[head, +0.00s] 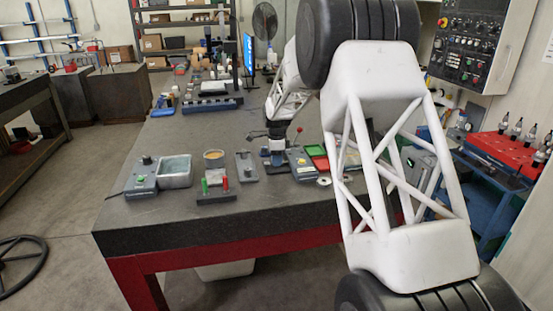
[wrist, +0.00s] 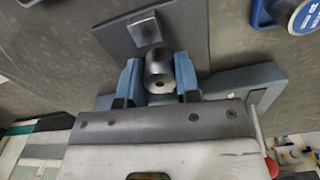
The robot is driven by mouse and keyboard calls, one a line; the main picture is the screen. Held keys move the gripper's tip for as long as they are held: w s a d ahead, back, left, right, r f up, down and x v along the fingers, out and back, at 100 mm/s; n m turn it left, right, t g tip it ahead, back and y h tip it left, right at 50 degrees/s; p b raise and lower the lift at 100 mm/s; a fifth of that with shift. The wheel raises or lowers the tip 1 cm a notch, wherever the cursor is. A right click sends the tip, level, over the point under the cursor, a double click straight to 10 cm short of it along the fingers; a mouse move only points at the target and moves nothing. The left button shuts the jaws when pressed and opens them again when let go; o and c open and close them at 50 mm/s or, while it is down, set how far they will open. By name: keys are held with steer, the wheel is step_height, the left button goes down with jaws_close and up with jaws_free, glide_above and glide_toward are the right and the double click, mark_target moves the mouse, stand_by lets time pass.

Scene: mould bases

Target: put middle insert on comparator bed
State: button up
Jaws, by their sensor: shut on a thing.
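My gripper (wrist: 161,78) has its two blue fingers closed on a short grey metal cylinder with a small hole in its end, the insert (wrist: 160,70). In the head view my gripper (head: 276,155) is small, low over the bench, and the insert cannot be made out. A dark flat plate (wrist: 117,42) bearing a shiny square block lies just beyond the insert in the wrist view; the plate (head: 246,168) shows left of my gripper in the head view. I cannot tell for sure which item is the comparator bed. Contact beneath the insert is hidden.
A blue-grey frame (wrist: 262,84) with a lever runs close beside and behind the fingers. On the bench are a rack with green and red pieces (head: 215,197), a metal tray (head: 175,172), a round pot (head: 214,155) and a knobbed box (head: 142,178). The front left bench top is clear.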

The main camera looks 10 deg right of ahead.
steer(key=o, duration=1.1)
steer(key=shift+r, duration=3.95)
